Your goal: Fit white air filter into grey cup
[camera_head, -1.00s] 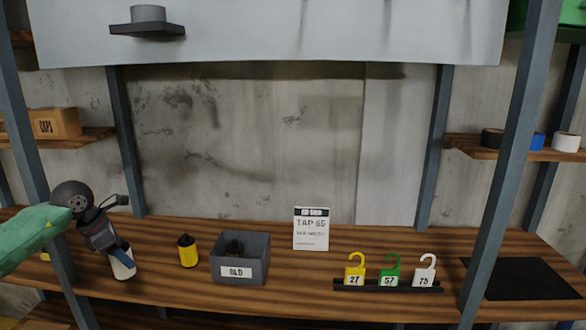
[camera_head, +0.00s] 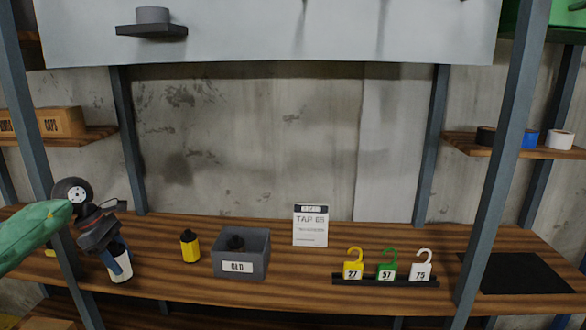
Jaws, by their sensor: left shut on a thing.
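The grey cup (camera_head: 152,15) stands on a small dark bracket (camera_head: 152,30) on the pale panel at the top left. My left gripper (camera_head: 117,250) points down over the left part of the bench. It is shut on the white air filter (camera_head: 119,272), a white cylinder whose upper part is partly hidden by the fingers. The filter is low, close to the bench top; I cannot tell if it touches the wood. The gripper is well below and a little left of the cup. My right gripper is out of view.
A yellow piece with a dark top (camera_head: 190,246) stands right of the gripper, beside a grey box marked OLD (camera_head: 256,268) holding a dark piece. A sign (camera_head: 311,225) and numbered tags (camera_head: 387,271) stand farther right. Upright posts (camera_head: 128,140) flank the bench.

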